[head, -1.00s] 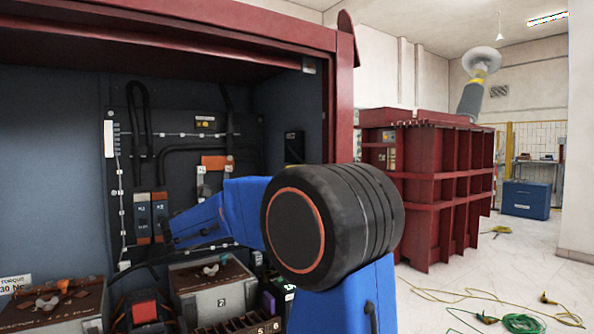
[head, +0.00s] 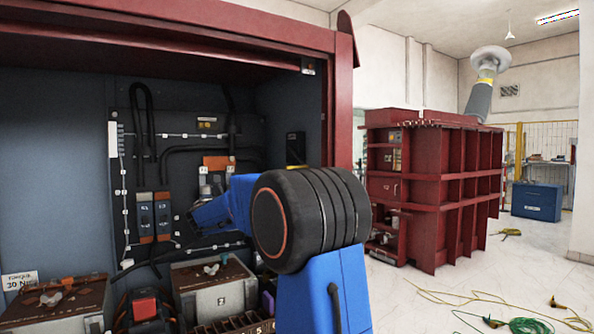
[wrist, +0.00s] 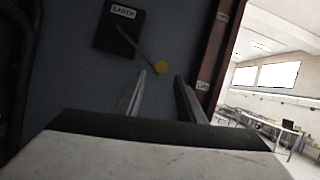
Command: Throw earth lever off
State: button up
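The earth lever (wrist: 133,42) shows in the wrist view as a thin grey rod on a black box (wrist: 118,22) labelled EARTH. It slants down to the right and ends in a round yellow knob (wrist: 160,68). My gripper (wrist: 163,85) is open, with two thin fingers apart and nothing between them. The knob appears just beyond the fingertips, between their lines; I cannot tell the exact distance.
The cabinet's red frame (wrist: 228,50) stands right of the lever, with small labels on it. In the head view, grey boxes (head: 215,285) and a red block (head: 145,306) sit low in the cabinet. Green cable (head: 527,325) lies on the floor at right.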

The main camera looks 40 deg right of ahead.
jog(key=x, duration=0.8)
jog(key=shift+d+r, duration=0.15)
jog(key=shift+d, duration=0.05)
grip_shut()
